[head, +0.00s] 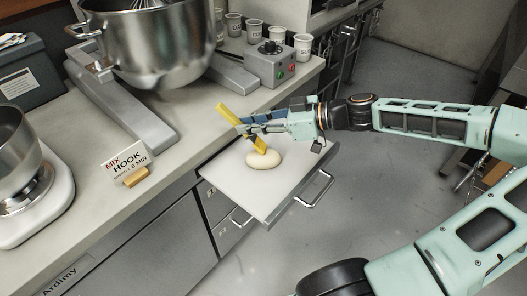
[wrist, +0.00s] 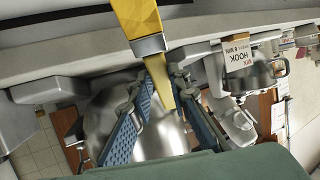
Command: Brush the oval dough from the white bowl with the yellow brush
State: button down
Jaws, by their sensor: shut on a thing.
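My gripper (head: 247,127) is shut on the yellow brush (head: 228,112), which is tilted, its upper end to the left and its lower end over the dough. The oval dough (head: 264,159) is pale and lies on a white pulled-out board (head: 238,185). The brush's lower end overlaps the dough's upper edge in the head view; I cannot tell whether they touch. In the wrist view the brush (wrist: 138,14) runs between the blue fingers, with a metal band at its middle. The dough is not in the wrist view. I cannot make out a white bowl for certain.
A large steel mixing bowl (head: 152,45) stands behind the counter's edge area. A "MIX HOOK" sign (head: 125,158) and a white mixer or scale (head: 30,200) with a steel bowl are at left. Several white cups (head: 254,30) line the back. The floor at right is open.

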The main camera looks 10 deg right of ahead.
jog(key=shift+s+a, duration=0.4)
jog(key=shift+s, duration=0.35)
jog(key=shift+w+d, duration=0.1)
jog(key=shift+w, duration=0.05)
jog(key=shift+w+d, duration=0.4)
jog(key=shift+w, duration=0.4)
jog(key=shift+s, duration=0.1)
jog(key=shift+s+a, duration=0.45)
jog(key=shift+s, duration=0.3)
jog(key=shift+w+d, duration=0.45)
jog(key=shift+w, duration=0.4)
